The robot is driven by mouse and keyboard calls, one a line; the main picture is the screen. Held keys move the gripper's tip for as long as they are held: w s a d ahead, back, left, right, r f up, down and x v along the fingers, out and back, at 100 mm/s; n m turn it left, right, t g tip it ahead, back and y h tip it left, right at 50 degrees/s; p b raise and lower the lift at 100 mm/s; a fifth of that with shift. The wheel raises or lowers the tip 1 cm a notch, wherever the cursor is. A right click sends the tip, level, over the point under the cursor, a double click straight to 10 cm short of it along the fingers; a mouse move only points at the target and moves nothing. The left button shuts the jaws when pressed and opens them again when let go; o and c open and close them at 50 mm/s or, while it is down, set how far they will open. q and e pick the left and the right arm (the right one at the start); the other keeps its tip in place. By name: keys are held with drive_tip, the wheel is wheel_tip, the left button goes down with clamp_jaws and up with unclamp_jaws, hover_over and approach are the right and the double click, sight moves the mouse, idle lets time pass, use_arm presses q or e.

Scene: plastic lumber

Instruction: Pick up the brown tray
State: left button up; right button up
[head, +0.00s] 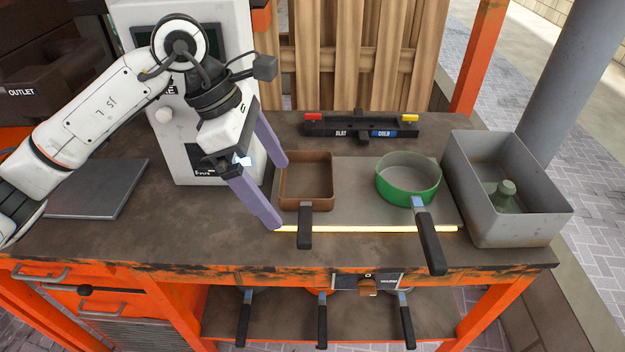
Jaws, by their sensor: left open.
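The brown tray (307,202) is a square, shallow, pan-like piece with a dark handle pointing toward the table's front edge. It rests on the grey plate at the middle of the workbench and looks empty. My left gripper (279,195) has two long purple fingers, spread apart, with nothing between them. Its fingertips are just left of the tray, one near its far left corner and one near its front left corner. I cannot tell whether they touch it. My right gripper is not in view.
A grey bin (525,222) holding a green bottle (503,196) stands at the right. A black fixture (361,127) lies behind. A white machine (185,110) stands left, close to my left arm.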

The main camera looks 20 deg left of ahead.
sight(300, 217)
use_arm(q)
drive_tip(key=shift+s+d+p+x, duration=0.1)
drive_tip(key=shift+d+p+x, duration=0.15)
drive_tip(key=shift+x, duration=1.2)
drive_tip(key=shift+s+d+p+x, duration=0.1)
drive_tip(key=shift+p+x, duration=0.1)
drive_tip(key=shift+x, duration=1.25)
drive_tip(key=shift+s+d+p+x, duration=0.1)
drive_tip(key=shift+d+p+x, duration=0.15)
drive_tip(key=shift+x, duration=1.25)
drive_tip(key=shift+r, duration=0.25)
drive_tip(key=c, duration=1.1)
